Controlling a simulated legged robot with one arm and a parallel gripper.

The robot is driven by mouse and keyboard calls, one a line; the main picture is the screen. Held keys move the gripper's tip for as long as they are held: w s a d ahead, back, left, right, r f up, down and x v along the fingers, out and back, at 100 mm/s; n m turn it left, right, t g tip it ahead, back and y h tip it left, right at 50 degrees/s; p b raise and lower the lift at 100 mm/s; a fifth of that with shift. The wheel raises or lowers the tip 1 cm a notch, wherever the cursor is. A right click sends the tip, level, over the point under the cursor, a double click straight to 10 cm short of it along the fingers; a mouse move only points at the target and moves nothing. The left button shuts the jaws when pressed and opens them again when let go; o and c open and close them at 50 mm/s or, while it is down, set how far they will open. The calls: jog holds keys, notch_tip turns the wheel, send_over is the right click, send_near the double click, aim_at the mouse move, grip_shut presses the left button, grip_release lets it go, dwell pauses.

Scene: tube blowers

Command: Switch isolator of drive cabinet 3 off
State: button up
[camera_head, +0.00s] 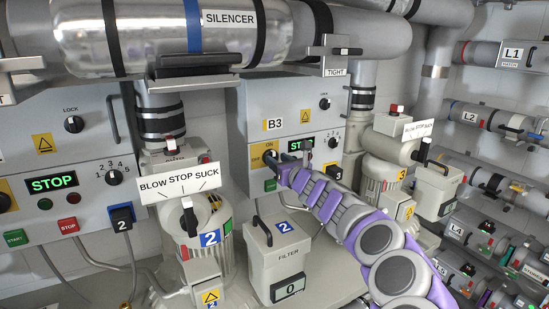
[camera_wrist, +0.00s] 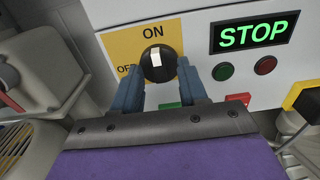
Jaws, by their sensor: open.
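Drive cabinet 3, labelled B3 (camera_head: 272,125), is right of centre in the head view. Its isolator is a round black knob (camera_wrist: 157,65) with a white pointer mark, on a yellow plate (camera_wrist: 122,47) in the wrist view. The mark points up toward ON; OFF is at the left, partly hidden by a finger. My gripper (camera_wrist: 156,74) is open, its two blue fingers on either side of the knob's lower part. I cannot tell whether they touch it. In the head view my gripper (camera_head: 280,158) is at the cabinet's lower left and covers the knob.
A green STOP display (camera_wrist: 254,32) is right of the isolator, with green (camera_wrist: 222,72) and red (camera_wrist: 265,65) round lamps or buttons below it. A filter box (camera_head: 277,250) stands below my arm. Blower 2's valve (camera_head: 188,215) is at left, blower 3 (camera_head: 385,175) at right.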

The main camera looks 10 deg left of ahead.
jog(key=shift+w+a, duration=0.1)
jog(key=shift+w, duration=0.4)
jog(key=shift+a, duration=0.5)
jog(key=shift+d, duration=0.15)
grip_shut()
